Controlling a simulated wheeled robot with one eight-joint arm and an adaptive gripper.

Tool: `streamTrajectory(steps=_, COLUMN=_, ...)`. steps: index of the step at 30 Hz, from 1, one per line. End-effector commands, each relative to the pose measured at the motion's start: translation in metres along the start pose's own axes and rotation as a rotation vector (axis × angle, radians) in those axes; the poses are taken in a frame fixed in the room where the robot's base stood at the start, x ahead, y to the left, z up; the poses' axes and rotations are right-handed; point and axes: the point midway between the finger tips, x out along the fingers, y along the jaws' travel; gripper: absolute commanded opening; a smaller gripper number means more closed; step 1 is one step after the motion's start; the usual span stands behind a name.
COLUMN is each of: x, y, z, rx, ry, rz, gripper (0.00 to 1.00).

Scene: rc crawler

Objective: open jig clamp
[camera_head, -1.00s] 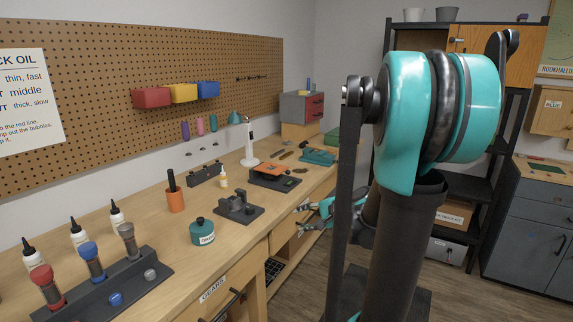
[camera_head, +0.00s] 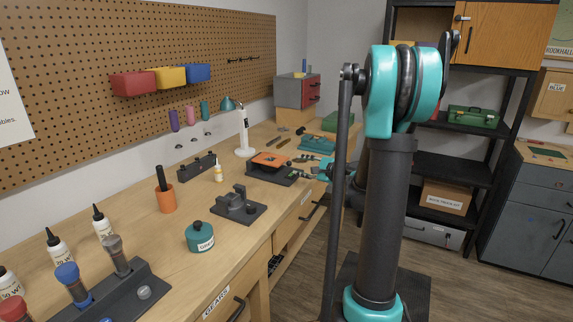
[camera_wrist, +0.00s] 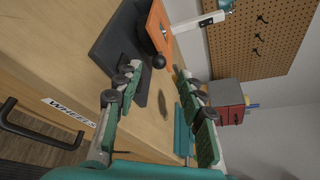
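The jig is a dark base (camera_head: 258,175) with an orange plate (camera_head: 270,159) on it, on the workbench. In the wrist view the jig base (camera_wrist: 112,48) and orange plate (camera_wrist: 158,27) fill the upper middle. A black ball knob (camera_wrist: 159,62), apparently the clamp's handle end, shows at the plate's edge. My gripper (camera_wrist: 160,71) is open, with one finger on each side of the knob in the picture; I cannot tell whether it touches. In the head view my gripper (camera_head: 324,167) is at the jig's right end, partly hidden by my arm.
A dark fixture (camera_head: 240,207), a green jar (camera_head: 199,237) and an orange cup (camera_head: 165,198) stand nearer on the bench. A white lamp (camera_head: 244,135) stands behind the jig. A teal tray (camera_head: 318,145) lies beyond it. A drawer handle (camera_wrist: 40,125) juts from the bench front.

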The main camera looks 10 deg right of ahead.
Motion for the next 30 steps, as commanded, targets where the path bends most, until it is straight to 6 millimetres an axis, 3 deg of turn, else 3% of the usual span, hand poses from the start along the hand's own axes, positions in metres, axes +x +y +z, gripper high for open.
streamTrajectory(steps=6, x=0.045, y=0.001, z=0.000, rx=-0.001, ry=-0.002, rz=0.002, gripper=0.40)
streamTrajectory(steps=12, x=0.074, y=0.001, z=0.000, rx=-0.001, ry=-0.001, rz=0.001, gripper=0.40)
streamTrajectory(steps=18, x=0.087, y=0.000, z=0.000, rx=0.000, ry=0.000, rz=0.000, gripper=0.40)
streamTrajectory(steps=27, x=0.089, y=0.000, z=0.000, rx=0.000, ry=0.001, rz=0.000, gripper=0.40)
streamTrajectory(steps=30, x=0.089, y=0.000, z=0.000, rx=0.000, ry=0.001, rz=0.000, gripper=0.27)
